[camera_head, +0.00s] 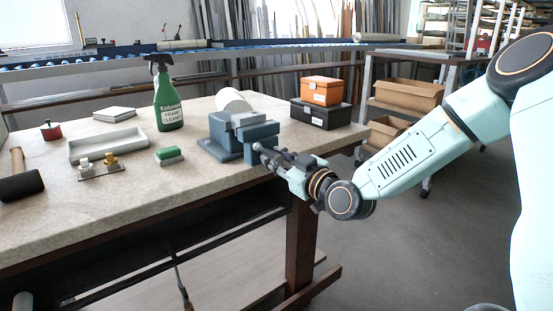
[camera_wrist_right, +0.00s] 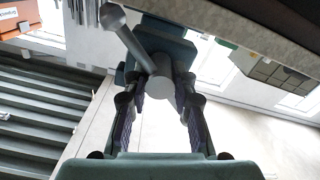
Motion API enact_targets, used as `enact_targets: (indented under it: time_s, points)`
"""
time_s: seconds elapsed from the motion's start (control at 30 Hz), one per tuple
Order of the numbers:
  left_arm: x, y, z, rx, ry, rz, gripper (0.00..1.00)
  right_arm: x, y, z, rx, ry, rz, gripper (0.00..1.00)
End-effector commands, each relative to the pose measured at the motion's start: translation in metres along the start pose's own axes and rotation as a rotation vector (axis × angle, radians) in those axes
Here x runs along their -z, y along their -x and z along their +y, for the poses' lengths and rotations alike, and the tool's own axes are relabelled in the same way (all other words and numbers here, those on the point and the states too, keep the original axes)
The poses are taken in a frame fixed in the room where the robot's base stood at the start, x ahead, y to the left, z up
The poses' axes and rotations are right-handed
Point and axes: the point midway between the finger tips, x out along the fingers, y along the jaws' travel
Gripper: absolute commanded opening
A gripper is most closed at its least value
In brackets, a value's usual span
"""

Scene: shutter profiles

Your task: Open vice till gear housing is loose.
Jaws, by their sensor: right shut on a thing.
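The blue-grey vice (camera_head: 228,141) stands at the right front edge of the workbench. A light grey block (camera_head: 245,118) shows at the top of its jaws, and a white rounded piece (camera_head: 229,98) shows behind. I cannot tell which of these is the gear housing. My right gripper (camera_head: 268,154) is shut on the vice handle at the front of the vice. In the right wrist view the fingers (camera_wrist_right: 160,112) flank the handle's round grey hub (camera_wrist_right: 161,88), and its bar (camera_wrist_right: 128,40) slants up to the left. My left gripper is out of view.

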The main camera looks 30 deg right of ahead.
Motion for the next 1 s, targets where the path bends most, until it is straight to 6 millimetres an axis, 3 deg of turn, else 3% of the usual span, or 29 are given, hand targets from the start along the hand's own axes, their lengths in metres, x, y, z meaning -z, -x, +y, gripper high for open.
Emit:
enact_targets:
  time_s: [0.67,1.0]
  points:
    - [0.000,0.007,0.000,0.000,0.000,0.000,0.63,0.001,0.000,0.000,0.000,0.050,0.001,0.00]
    - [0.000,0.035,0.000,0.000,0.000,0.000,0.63,0.004,0.000,0.000,0.002,0.246,-0.002,0.00]
